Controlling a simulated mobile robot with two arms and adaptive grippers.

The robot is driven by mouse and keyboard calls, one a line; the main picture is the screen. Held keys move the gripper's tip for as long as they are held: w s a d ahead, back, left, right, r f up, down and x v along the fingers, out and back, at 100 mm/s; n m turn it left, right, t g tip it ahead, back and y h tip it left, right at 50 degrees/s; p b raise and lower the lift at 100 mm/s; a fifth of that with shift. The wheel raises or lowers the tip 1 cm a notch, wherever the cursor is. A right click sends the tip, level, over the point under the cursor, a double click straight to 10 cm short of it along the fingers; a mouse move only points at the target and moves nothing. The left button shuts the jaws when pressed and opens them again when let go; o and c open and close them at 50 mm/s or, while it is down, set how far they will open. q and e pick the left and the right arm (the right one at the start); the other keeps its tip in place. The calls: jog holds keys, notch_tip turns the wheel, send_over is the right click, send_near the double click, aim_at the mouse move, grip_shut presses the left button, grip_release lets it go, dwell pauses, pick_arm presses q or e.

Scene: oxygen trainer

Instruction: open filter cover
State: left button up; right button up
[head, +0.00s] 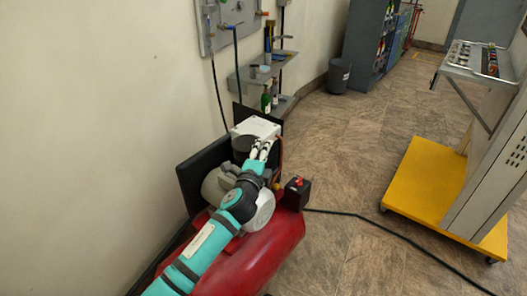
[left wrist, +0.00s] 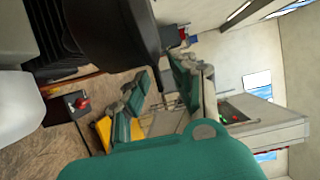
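A red compressor tank (head: 255,250) carries a pale motor and pump unit (head: 262,212). A dark round part (head: 243,146), which looks like the filter cover, sits beside a white box-shaped top (head: 256,127). My left gripper (head: 261,149) is just right of this dark part, over the pump, with its two pale fingertips a little apart. I cannot tell whether it touches anything. In the left wrist view a large dark rounded shape (left wrist: 115,35) fills the upper middle, close to the camera; the fingertips do not show clearly there. My right gripper is out of view.
A black box with a red knob (head: 297,190) stands right of the pump. A wall shelf (head: 262,80) with bottles is behind. The floor between is open.

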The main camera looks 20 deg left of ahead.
pick_arm(q)
grip_shut()
jog(key=shift+f, duration=0.1)
jog(key=shift+f, duration=0.1)
jog(key=shift+r+p, duration=0.2)
jog(key=shift+p, duration=0.35)
